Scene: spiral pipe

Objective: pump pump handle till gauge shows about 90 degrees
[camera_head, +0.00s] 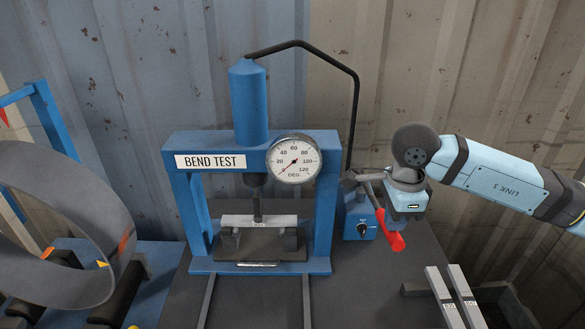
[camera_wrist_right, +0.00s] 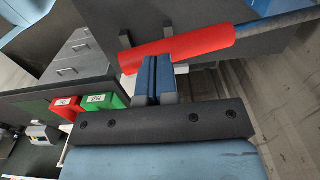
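The gauge (camera_head: 293,158) is on the blue bend-test press; its red needle points lower left, near the low end of the scale. The pump handle has a red grip (camera_head: 390,230) pointing forward and down from the blue pump (camera_head: 360,222) right of the press. In the right wrist view the grip (camera_wrist_right: 190,48) lies across just beyond my fingers. My right gripper (camera_wrist_right: 157,62) looks shut with nothing between its fingers, tips at the grip's near edge; I cannot tell whether they touch. In the head view the fingertips are hidden. My left gripper is not in view.
The press frame (camera_head: 184,215) holds a light bar (camera_head: 240,221) across supports under its ram. A black hose (camera_head: 354,110) arches from cylinder toward pump. Loose light bars (camera_head: 465,290) lie at front right. A large grey ring (camera_head: 60,180) stands at left. A corrugated wall is behind.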

